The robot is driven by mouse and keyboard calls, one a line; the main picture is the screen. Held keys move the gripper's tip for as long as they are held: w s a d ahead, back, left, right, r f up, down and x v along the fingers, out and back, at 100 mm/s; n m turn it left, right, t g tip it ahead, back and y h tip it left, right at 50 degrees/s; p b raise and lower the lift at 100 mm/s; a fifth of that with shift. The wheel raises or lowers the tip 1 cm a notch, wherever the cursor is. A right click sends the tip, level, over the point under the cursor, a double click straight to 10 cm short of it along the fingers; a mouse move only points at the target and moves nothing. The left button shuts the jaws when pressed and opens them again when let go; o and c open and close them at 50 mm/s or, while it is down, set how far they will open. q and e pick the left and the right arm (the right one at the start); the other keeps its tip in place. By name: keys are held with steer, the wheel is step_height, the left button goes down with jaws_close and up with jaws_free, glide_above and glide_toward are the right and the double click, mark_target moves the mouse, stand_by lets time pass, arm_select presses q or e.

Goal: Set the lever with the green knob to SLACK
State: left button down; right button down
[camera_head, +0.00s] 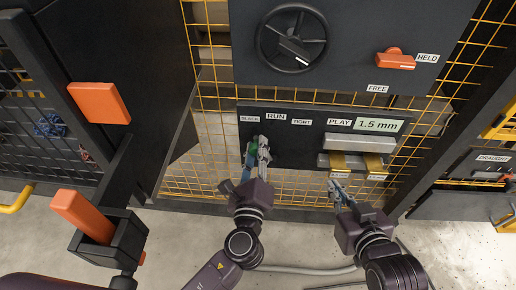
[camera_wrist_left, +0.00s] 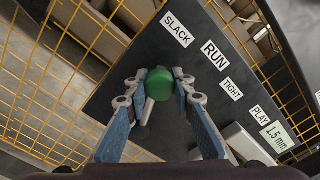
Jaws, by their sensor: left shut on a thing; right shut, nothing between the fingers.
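The green knob (camera_head: 254,146) is between the fingers of my left gripper (camera_head: 259,150), in front of the dark panel's left end. In the left wrist view the round green knob (camera_wrist_left: 160,84) sits between both fingertips of my left gripper (camera_wrist_left: 157,90), which is shut on it. A short pale lever rod (camera_wrist_left: 147,110) shows below the knob. The SLACK label (camera_head: 250,118) is above the knob, with the RUN label (camera_head: 275,117) to its right. The lever's exact setting is hard to tell. My right gripper (camera_head: 337,186) is shut and empty below the panel's right part.
The PLAY display (camera_head: 378,125) reads 1.5 mm. Below it are a grey bar (camera_head: 358,142) and two yellow blocks (camera_head: 338,163) close to my right gripper. A black handwheel (camera_head: 292,37) and an orange handle (camera_head: 394,61) are above. Yellow mesh (camera_head: 205,150) surrounds the panel.

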arm_select(q)
steer(key=c, duration=1.6)
jaws_free()
steer(key=shift+a+f, duration=0.1)
steer(key=shift+a, duration=0.05)
steer(key=s, duration=1.2)
steer(key=shift+s, duration=0.1)
